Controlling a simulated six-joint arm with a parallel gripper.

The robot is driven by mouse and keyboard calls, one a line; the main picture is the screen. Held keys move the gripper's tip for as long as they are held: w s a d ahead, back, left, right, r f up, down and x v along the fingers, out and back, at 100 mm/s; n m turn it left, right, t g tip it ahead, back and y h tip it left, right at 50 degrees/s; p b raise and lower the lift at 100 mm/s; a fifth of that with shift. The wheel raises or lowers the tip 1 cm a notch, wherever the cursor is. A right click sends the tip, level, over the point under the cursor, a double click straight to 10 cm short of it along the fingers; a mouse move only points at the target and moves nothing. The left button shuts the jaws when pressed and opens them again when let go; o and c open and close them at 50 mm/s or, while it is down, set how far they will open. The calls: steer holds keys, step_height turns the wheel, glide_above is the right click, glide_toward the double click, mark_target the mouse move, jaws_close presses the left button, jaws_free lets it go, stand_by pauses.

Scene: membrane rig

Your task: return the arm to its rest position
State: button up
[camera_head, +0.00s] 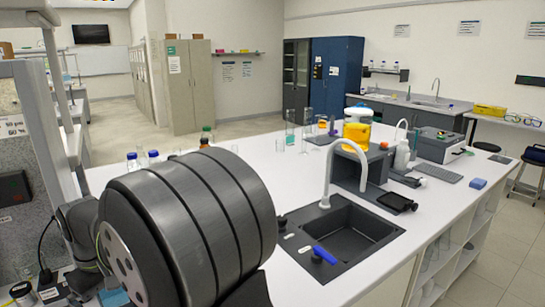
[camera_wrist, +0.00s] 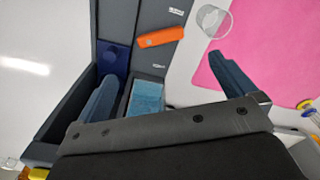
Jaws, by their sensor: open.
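My gripper (camera_wrist: 166,70) is open in the wrist view, its two blue-grey fingers spread wide apart with nothing held between them. It hangs over a dark grey rig (camera_wrist: 112,30) with an open compartment. A light blue block (camera_wrist: 147,97) sits in the rig between the fingers, nearer the left finger, and does not span the gap. A dark blue part (camera_wrist: 113,56) lies inside the rig. An orange piece (camera_wrist: 160,37) rests on the rig's upper right face. In the head view a large dark arm link of mine fills the lower left, and my gripper does not show.
In the head view, a white bench (camera_head: 290,170) carries a sink (camera_head: 345,235) with a tall white tap (camera_head: 327,180). Bottles (camera_head: 142,159) stand behind my arm.

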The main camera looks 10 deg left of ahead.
step_height(320, 180, up, 6)
steer(key=f, duration=0.1)
step_height(320, 180, down, 17)
steer(key=shift+r, duration=0.1)
steer(key=shift+r+m, duration=0.1)
steer(key=shift+m, duration=0.4)
steer(key=m, duration=0.2)
steer(key=a+m, duration=0.1)
steer(key=m, duration=0.1)
steer(key=shift+w+m, duration=0.2)
steer(key=shift+m, duration=0.1)
steer(key=m, duration=0.4)
steer(key=w+m, duration=0.1)
steer(key=m, duration=0.1)
steer(key=shift+a+r, duration=0.1)
steer(key=shift+a, duration=0.2)
steer(key=shift+r+m, duration=0.3)
steer(key=shift+r, duration=1.15)
